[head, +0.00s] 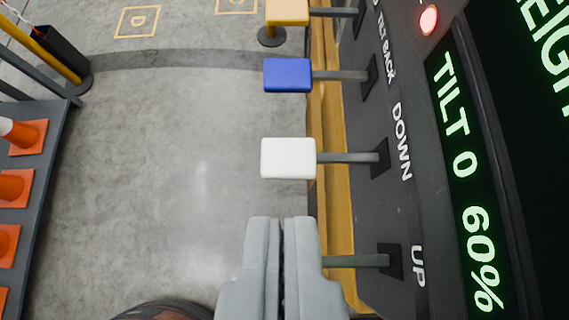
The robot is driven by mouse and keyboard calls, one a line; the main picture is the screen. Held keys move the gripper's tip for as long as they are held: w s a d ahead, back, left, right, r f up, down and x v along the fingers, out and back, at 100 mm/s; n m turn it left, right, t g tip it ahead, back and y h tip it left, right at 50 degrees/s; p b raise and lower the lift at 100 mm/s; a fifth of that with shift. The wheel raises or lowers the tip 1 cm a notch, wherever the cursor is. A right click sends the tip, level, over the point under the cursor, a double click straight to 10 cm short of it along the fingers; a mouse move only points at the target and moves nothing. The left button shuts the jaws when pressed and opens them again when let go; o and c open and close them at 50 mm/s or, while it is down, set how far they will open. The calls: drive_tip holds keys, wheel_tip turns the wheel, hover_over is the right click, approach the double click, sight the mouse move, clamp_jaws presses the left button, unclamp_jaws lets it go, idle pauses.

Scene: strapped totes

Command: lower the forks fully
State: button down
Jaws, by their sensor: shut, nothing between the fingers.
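The control panel (345,215) has a row of levers that stick out to the left. The lever labelled DOWN (288,158) has a white knob and stands level, in plain view. The lever labelled UP (355,261) shows only its stem; its knob is hidden behind my gripper. My gripper (282,222) is shut and empty, with its tips just below the white knob in the picture. I cannot tell whether it touches the UP lever. The forks are not in view.
A blue-knobbed lever (288,75) beside TILT BACK and a yellow-knobbed lever (287,12) sit above. A green-lit display (470,190) reads TILT 0 and 60%; a red lamp (429,19) glows. Orange cones (25,137) stand on a rack at left. The concrete floor between is clear.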

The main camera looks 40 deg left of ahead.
hover_over(274, 179)
wheel_tip(274, 179, down, 7)
drive_tip(key=f, duration=0.3)
drive_tip(key=shift+w+d, duration=0.3)
drive_tip(key=shift+f, duration=0.55)
drive_tip(key=shift+s+a+f+n+t+h, duration=0.1)
drive_tip(key=shift+a+f+n+t+h, duration=0.05)
drive_tip(key=shift+f+t+h, duration=0.15)
drive_tip(key=shift+s+a+f+n+t+h, duration=0.1)
drive_tip(key=shift+f+n+h, duration=0.1)
drive_tip(key=shift+f, duration=0.2)
drive_tip(key=shift+a+f+n+t+h, duration=0.1)
drive_tip(key=shift+f+n+t+h, duration=0.35)
drive_tip(key=shift+f, duration=1)
drive_tip(key=shift+s+f, duration=0.1)
drive_tip(key=shift+f, duration=0.1)
idle(0.9)
